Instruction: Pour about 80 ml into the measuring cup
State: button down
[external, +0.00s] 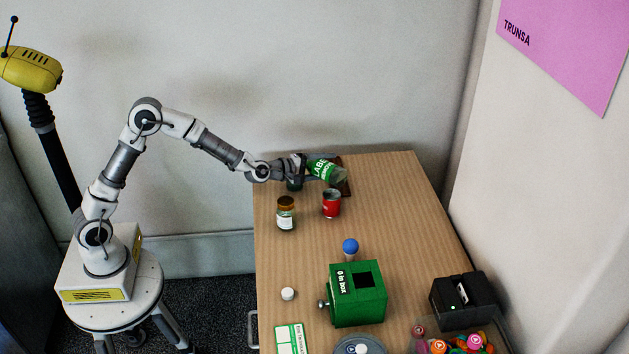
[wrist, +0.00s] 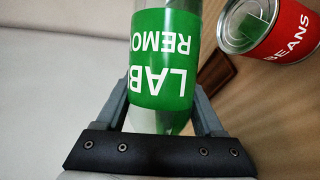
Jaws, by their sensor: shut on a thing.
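My gripper (external: 306,170) is shut on a clear bottle with a green label (external: 325,170), held over the far end of the table. The bottle is tipped well over, with its clear end toward the right. In the wrist view the bottle's green label (wrist: 163,60) shows upside-down white letters between the fingers (wrist: 160,118). I cannot make out the liquid level or any stream. I cannot pick out a measuring cup in either view.
A red beans can (external: 331,205) stands close below the bottle, and also shows in the wrist view (wrist: 292,36). A brown-lidded jar (external: 286,215) stands left of it. A dark brown wooden object (external: 346,187) lies behind. A green box (external: 358,297) stands nearer; mid-table right is clear.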

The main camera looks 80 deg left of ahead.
jog(key=shift+f+n+t+b, duration=0.3)
jog(key=shift+f+b, duration=0.1)
jog(key=shift+b, duration=0.1)
dwell(0.8)
notch_tip(320, 180, up, 3)
jog(key=m+p, duration=0.1)
jog(key=p, duration=0.2)
jog(key=shift+d+f, duration=0.15)
jog(key=shift+f, duration=0.05)
jog(key=m+g+p, duration=0.1)
jog(key=p, duration=0.5)
jog(key=shift+f+g, duration=0.1)
jog(key=shift+g, duration=0.2)
jog(key=shift+f, duration=0.25)
jog(key=r+m+p, duration=0.1)
jog(key=p, duration=0.4)
jog(key=shift+w+r+g+y, duration=0.1)
jog(key=shift+r+g+y, duration=0.2)
jog(key=shift+r+y, duration=0.1)
jog(key=shift+p, duration=0.4)
jog(key=shift+f+m, duration=0.25)
jog(key=shift+m, duration=0.05)
jog(key=shift+r+p, duration=0.2)
jog(key=shift+p, duration=0.35)
